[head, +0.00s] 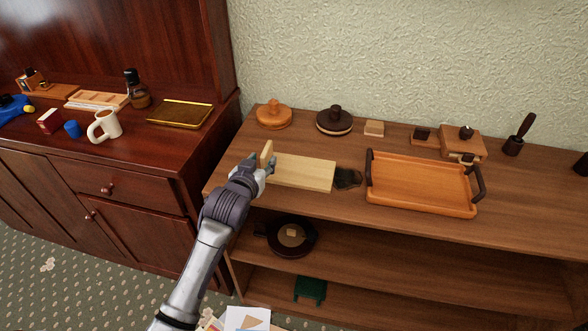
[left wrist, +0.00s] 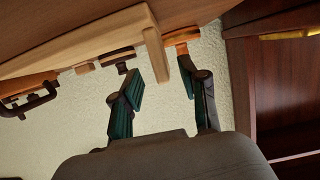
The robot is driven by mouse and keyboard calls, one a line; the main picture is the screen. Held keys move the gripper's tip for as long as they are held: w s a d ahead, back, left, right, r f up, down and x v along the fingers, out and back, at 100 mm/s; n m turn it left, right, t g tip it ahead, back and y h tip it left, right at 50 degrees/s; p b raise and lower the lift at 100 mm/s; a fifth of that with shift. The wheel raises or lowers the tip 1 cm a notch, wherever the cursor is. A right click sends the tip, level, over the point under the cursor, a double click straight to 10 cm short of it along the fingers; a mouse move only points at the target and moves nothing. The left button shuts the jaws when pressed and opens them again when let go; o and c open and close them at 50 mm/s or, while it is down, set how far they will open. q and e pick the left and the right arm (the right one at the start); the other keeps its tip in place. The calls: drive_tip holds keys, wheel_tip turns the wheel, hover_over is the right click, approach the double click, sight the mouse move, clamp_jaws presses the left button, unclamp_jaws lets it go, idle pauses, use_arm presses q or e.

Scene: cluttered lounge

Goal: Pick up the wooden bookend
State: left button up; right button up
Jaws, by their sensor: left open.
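The wooden bookend (head: 305,172) is pale wood, with a flat base lying on the shelf unit's top and a short upright plate at its left end. My left gripper (head: 264,168) is at that upright end, partly covering its lower part in the head view. In the left wrist view the bookend (left wrist: 85,47) runs in from the upper left. Its upright plate (left wrist: 156,58) shows between the two open fingers of the left gripper (left wrist: 163,72), with gaps to both; I cannot tell whether the fingers touch it. My right gripper is not in view.
A dark object (head: 347,178) lies at the base's right end. A wooden tray (head: 425,203) with dark handles is further right. Round lidded pieces (head: 274,116) and small blocks (head: 374,128) line the back. A dark red cabinet (head: 150,165) stands left.

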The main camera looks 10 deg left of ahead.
sight(267, 153)
use_arm(q)
drive_tip(key=x, duration=0.5)
drive_tip(key=shift+w+a, duration=0.1)
drive_tip(key=shift+c, duration=0.2)
clamp_jaws()
drive_tip(key=shift+r, duration=0.1)
